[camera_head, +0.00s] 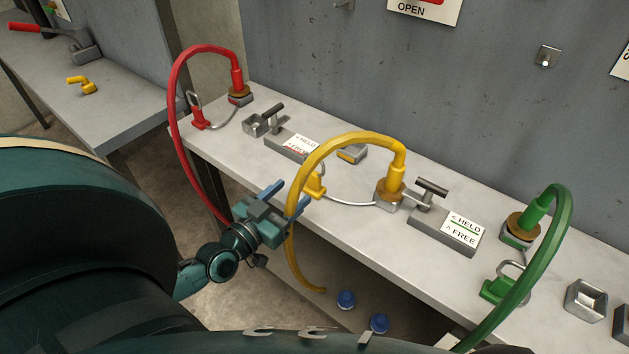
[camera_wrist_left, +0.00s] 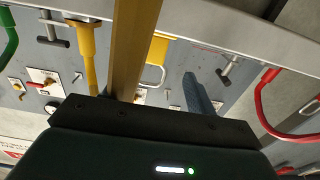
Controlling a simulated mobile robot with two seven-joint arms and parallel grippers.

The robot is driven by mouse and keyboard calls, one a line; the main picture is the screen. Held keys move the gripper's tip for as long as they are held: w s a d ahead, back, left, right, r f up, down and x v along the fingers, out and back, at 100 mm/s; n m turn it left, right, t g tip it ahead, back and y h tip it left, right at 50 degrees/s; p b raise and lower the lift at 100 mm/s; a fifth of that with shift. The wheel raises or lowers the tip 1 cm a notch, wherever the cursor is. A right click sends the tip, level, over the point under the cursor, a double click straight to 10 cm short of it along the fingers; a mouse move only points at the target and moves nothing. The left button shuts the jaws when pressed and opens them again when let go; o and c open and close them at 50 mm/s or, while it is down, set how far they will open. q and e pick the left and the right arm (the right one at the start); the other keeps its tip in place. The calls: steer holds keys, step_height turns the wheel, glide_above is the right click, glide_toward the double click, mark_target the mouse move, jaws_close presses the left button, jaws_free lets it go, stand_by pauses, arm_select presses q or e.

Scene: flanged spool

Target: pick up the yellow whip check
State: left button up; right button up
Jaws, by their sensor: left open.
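The yellow whip check (camera_head: 315,184) is a yellow block with a thin cable running right to the brown and yellow fitting (camera_head: 390,192). It sits near the bench's front edge, beneath the arching yellow hose (camera_head: 350,138). In the left wrist view the yellow block (camera_wrist_left: 158,48) shows with its metal loop. My left gripper (camera_head: 287,197) is open, its blue fingers just in front of and left of the block, apart from it. The yellow hose hangs close beside the fingers; whether they touch is unclear. In the wrist view one blue finger (camera_wrist_left: 199,95) shows; the hose crosses that view.
The bench (camera_head: 400,250) also holds a red hose (camera_head: 175,120) with a red block at left and a green hose (camera_head: 565,235) with a green block at right. Grey latches with HELD/FREE labels stand between. Two blue caps (camera_head: 346,299) lie below the bench.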

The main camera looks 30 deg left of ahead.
mark_target(311, 178)
arm_select(q)
steer(key=w, duration=0.2)
steer(key=shift+w+d, duration=0.1)
steer(key=shift+w, duration=0.3)
steer(key=w, duration=0.2)
steer(key=w+d, duration=0.1)
steer(key=w, duration=0.1)
steer(key=shift+d+r, duration=0.1)
steer(key=shift+r, duration=0.15)
steer(key=shift+w+f, duration=0.1)
steer(key=shift+w, duration=0.5)
steer(key=shift+c, duration=0.5)
steer(key=c, duration=1.1)
steer(key=shift+o, duration=0.2)
steer(key=shift+p, duration=0.3)
